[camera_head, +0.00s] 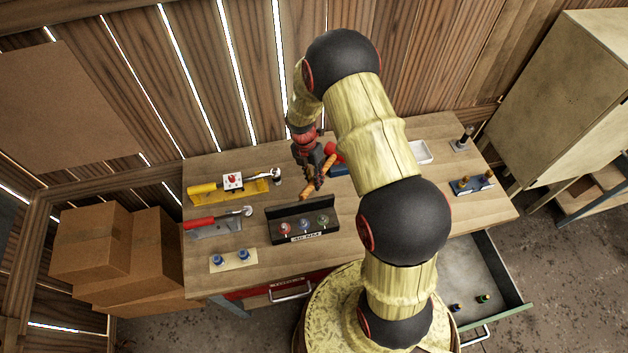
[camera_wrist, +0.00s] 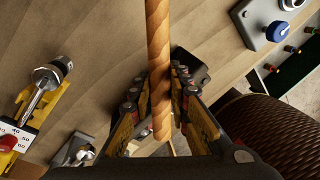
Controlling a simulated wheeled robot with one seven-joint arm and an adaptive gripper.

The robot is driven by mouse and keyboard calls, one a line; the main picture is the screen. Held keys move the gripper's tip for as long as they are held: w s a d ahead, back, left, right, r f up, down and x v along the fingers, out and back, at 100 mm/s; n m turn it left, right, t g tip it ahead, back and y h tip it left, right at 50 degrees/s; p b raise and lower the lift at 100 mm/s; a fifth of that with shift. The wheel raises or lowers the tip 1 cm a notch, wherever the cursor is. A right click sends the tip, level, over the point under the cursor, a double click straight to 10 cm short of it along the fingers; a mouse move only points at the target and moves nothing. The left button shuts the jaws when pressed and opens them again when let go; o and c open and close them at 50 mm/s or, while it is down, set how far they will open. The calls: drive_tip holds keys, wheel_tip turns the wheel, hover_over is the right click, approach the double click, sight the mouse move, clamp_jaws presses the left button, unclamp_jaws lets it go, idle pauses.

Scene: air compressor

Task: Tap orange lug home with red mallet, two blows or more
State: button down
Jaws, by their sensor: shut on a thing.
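The red mallet has a red head (camera_head: 333,151) and a wooden handle (camera_head: 320,183) slanting down to the left in the head view. My gripper (camera_head: 313,178) is shut on the handle, above the middle of the workbench. In the wrist view the handle (camera_wrist: 158,60) runs between both fingers of my gripper (camera_wrist: 160,105); the mallet head is out of that view. A small blue block (camera_head: 470,185) at the bench's right end bears two orange-tan knobs (camera_head: 488,174). I cannot tell surely whether either is the orange lug. My arm hides part of the bench.
A black rack (camera_head: 275,236) with red, blue and green knobs stands before the gripper. A white tray (camera_head: 420,152) is at back. An open drawer (camera_head: 515,292) juts out at front right.

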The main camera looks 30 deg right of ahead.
drive_tip(key=v, duration=0.1)
drive_tip(key=p+v, duration=0.1)
drive_tip(key=v, duration=0.1)
drive_tip(key=shift+s+d, duration=0.1)
drive_tip(key=shift+s, duration=0.2)
drive_tip(key=shift+f, duration=0.1)
drive_tip(key=b+x, duration=0.1)
drive_tip(key=x, duration=0.1)
drive_tip(key=b+x, duration=0.1)
drive_tip(key=w+b+x, duration=0.1)
drive_tip(key=x, duration=0.1)
drive_tip(key=shift+f, duration=0.4)
drive_tip(key=p+v, duration=0.2)
drive_tip(key=v, duration=0.1)
drive_tip(key=s+p+v, duration=0.1)
drive_tip(key=v, duration=0.1)
drive_tip(key=shift+r, duration=0.4)
drive_tip(key=shift+f, duration=0.1)
